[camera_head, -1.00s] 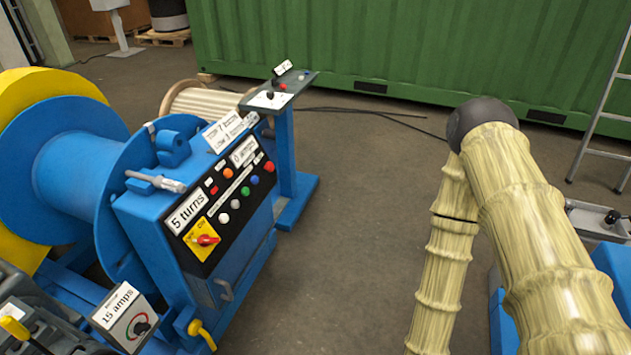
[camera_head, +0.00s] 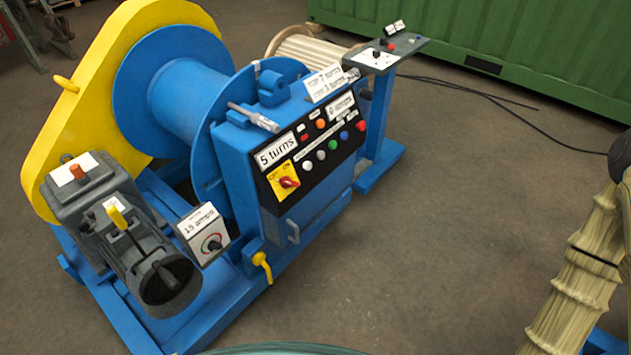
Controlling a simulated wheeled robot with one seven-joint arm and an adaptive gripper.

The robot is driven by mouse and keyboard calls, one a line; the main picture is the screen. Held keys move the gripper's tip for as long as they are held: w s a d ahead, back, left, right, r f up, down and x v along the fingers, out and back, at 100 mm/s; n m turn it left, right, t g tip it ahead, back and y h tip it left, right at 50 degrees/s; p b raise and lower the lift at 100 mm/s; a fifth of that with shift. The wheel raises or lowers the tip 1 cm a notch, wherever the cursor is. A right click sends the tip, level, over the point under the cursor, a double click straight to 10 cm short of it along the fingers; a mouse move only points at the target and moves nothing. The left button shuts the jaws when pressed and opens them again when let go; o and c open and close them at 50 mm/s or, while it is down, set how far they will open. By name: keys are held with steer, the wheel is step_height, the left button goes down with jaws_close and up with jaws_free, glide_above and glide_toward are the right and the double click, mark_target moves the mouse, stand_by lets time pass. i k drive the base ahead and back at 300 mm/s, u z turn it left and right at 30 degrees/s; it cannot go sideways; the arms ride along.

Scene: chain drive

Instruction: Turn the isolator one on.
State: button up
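A red rotary switch on a yellow plate, which looks like the isolator (camera_head: 289,182), sits at the lower left of the black control panel (camera_head: 324,148) on the blue winch cabinet. Its plate carries small lettering beside the knob, but I cannot read its position surely. No label "one" is readable. My arm, in a pale ribbed cover, shows at the right edge, well apart from the panel. My gripper is not in view.
The blue drum (camera_head: 185,105), yellow chain guard (camera_head: 95,85) and grey motor (camera_head: 140,240) stand left of the cabinet. A "15 amps" box (camera_head: 202,234) and yellow lever (camera_head: 262,266) are in front. A control stand (camera_head: 385,58) is behind. Floor (camera_head: 450,200) to the right is clear.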

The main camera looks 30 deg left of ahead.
mark_target(286, 183)
steer(key=z, duration=0.05)
steer(key=k, duration=0.65)
steer(key=u, duration=0.95)
steer(key=i, duration=0.5)
steer(key=z, duration=0.05)
